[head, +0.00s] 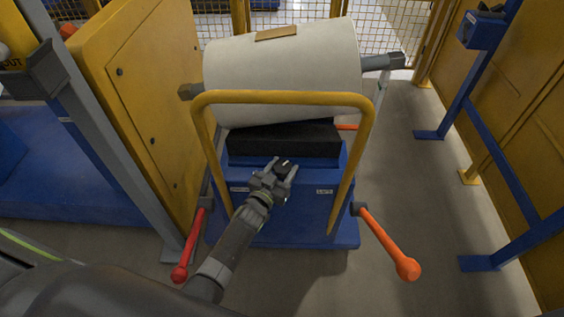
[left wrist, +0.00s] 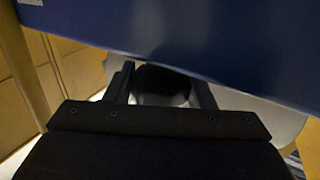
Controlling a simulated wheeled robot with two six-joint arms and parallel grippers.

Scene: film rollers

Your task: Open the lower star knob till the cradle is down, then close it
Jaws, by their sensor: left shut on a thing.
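A blue lift cart (head: 300,212) with a yellow hoop handle (head: 283,97) stands in the middle of the head view. Its black cradle (head: 300,140) lies under a large pale film roll (head: 285,70); I cannot tell whether they touch. My left gripper (head: 283,172) is at the cart's front panel, shut on a dark knob (head: 286,164), mostly hidden by the fingers. In the left wrist view the dark round knob (left wrist: 162,84) sits between the two fingers, below the blue panel (left wrist: 200,35). The knob's label is not readable. My right gripper is not in view.
Red (head: 190,245) and orange (head: 388,243) levers stick out at the cart's lower sides. A yellow machine panel (head: 135,110) stands close on the left. A blue frame (head: 480,150) is on the right, with clear floor (head: 415,185) between it and the cart.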

